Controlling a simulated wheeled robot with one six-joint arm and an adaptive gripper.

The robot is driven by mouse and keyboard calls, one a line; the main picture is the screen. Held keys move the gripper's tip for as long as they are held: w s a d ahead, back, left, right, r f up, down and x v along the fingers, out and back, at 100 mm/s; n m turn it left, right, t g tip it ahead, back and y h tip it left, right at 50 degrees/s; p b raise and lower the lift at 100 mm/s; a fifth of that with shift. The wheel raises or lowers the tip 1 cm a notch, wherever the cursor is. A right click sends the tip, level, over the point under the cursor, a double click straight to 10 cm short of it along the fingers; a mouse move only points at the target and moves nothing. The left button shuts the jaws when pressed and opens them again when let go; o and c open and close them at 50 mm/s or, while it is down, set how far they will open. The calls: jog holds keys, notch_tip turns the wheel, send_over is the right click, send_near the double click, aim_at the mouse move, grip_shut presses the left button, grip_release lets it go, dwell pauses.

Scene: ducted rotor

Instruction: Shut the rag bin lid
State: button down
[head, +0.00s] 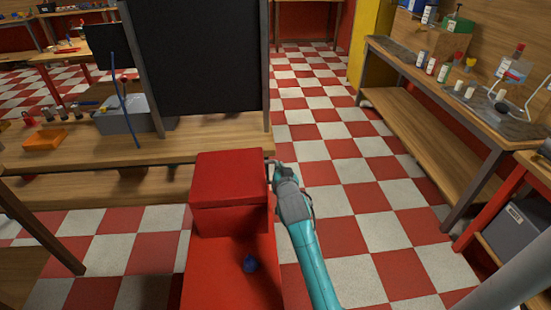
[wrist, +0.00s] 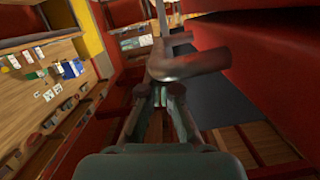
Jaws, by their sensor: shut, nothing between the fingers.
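A red box-shaped body (head: 230,180), which looks like the rag bin, stands at the middle of the head view. A lower red surface (head: 225,262) extends from it toward me. I cannot tell clearly which part is the lid or how far it is open. My gripper (head: 272,165) is at the right side of the red box, its tips partly hidden. In the wrist view my gripper (wrist: 167,95) is shut and empty. A bent metal bar (wrist: 190,66) like a handle lies just past the fingertips; contact cannot be told. A red panel (wrist: 265,60) fills the right side.
A wooden bench (head: 90,150) with an orange tray (head: 45,139) and grey box stands left, below a dark panel (head: 200,50). A workbench (head: 430,110) runs along the right. Checkered floor (head: 350,180) is clear between.

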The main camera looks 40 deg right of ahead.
jog(key=shift+s+f, duration=0.1)
jog(key=shift+f, duration=0.7)
